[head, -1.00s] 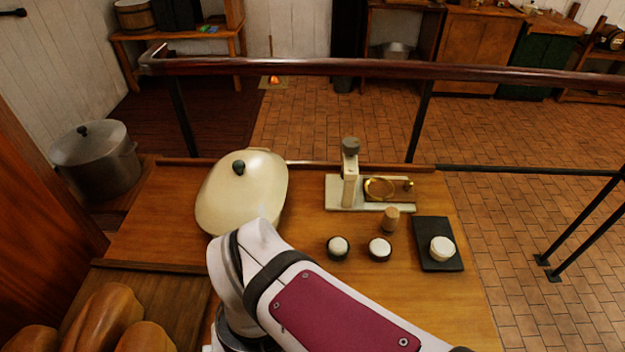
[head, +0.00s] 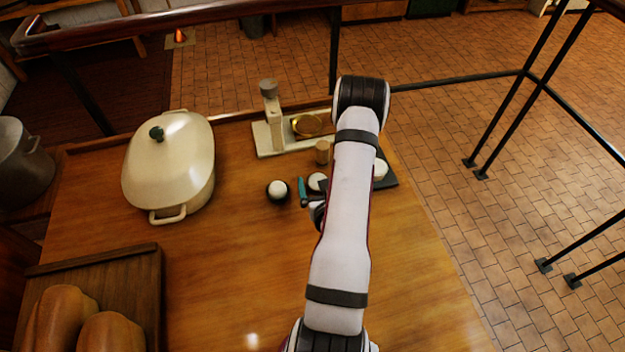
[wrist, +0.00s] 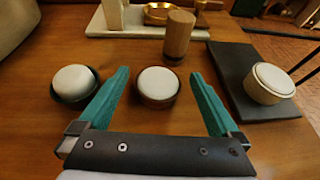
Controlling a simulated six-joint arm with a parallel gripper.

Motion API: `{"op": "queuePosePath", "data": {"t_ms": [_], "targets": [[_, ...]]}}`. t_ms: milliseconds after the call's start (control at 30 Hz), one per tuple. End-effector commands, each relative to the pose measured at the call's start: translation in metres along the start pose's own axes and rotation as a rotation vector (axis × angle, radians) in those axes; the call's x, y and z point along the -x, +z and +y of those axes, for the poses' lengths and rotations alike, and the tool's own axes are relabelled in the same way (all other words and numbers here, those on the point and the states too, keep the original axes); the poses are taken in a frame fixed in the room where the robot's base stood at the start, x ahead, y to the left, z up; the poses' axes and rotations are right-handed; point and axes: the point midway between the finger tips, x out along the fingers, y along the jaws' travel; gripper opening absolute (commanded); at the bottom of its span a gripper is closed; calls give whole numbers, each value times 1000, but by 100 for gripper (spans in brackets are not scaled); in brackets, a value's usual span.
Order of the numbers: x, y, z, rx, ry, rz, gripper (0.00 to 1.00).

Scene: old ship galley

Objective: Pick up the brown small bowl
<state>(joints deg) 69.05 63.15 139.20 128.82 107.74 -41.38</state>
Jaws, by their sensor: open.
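The brown small bowl (wrist: 157,98), with a white rounded top, stands on the wooden table. In the head view it (head: 317,182) is partly hidden by my arm. My gripper (wrist: 159,73) is open, with one teal finger on each side of the bowl in the wrist view. It holds nothing, and I cannot tell whether either finger touches the bowl. In the head view only one teal finger shows clearly, left of the bowl.
A dark bowl with a white top (wrist: 75,84) stands close left. A cream bowl (wrist: 268,83) sits on a dark slab (wrist: 228,66) at right. A wooden cylinder (wrist: 178,36) and a pale stand with brass dish (head: 268,138) are behind. A cream lidded pot (head: 170,165) stands left.

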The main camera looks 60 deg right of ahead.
Motion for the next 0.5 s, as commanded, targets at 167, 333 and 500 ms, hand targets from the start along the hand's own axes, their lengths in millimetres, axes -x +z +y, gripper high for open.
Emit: {"op": "queuePosePath", "data": {"t_ms": [167,333,500], "targets": [[-37,1,1,2,4,-3,98],[-50,1,2,0,5,-1,98],[-50,1,2,0,5,-1,93]]}}
